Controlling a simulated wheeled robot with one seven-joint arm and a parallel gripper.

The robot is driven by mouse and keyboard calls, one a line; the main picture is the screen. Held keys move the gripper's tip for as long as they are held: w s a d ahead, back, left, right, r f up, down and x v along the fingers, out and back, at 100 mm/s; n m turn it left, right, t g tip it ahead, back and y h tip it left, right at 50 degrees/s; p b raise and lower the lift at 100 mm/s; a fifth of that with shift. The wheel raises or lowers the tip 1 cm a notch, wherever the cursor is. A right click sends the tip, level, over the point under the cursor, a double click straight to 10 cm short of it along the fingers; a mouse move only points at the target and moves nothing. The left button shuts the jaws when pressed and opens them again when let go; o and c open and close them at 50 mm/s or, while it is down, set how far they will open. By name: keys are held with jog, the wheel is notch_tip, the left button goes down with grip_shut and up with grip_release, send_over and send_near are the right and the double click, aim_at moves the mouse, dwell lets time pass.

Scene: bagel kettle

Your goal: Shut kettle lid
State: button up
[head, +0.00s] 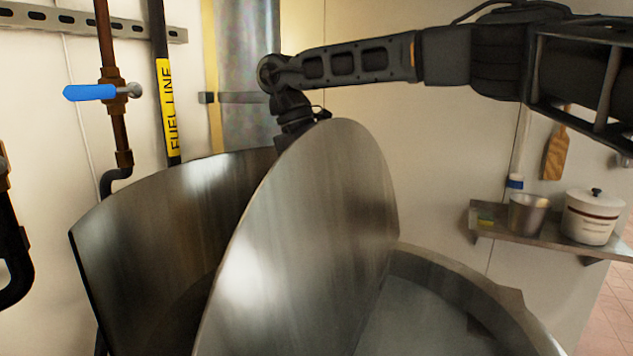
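The kettle lid (300,240) is a large round steel disc. It stands raised and tilted over the kettle, with its upper edge near the middle of the head view. The kettle (470,290) is a wide steel vessel, and its open top shows to the right of the lid. My arm reaches in from the upper right and bends down behind the lid's top edge. My gripper (297,125) is at that edge, on the lid's far side. Its fingertips are hidden by the lid, so I cannot tell whether they touch it.
A curved steel guard (150,240) stands behind and left of the lid. A pipe with a blue valve handle (90,92) and a yellow-labelled fuel line (168,105) run down the left wall. A shelf (535,238) at right holds a white crock (592,217) and a metal pot (527,215).

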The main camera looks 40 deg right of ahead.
grip_shut()
dwell(0.3)
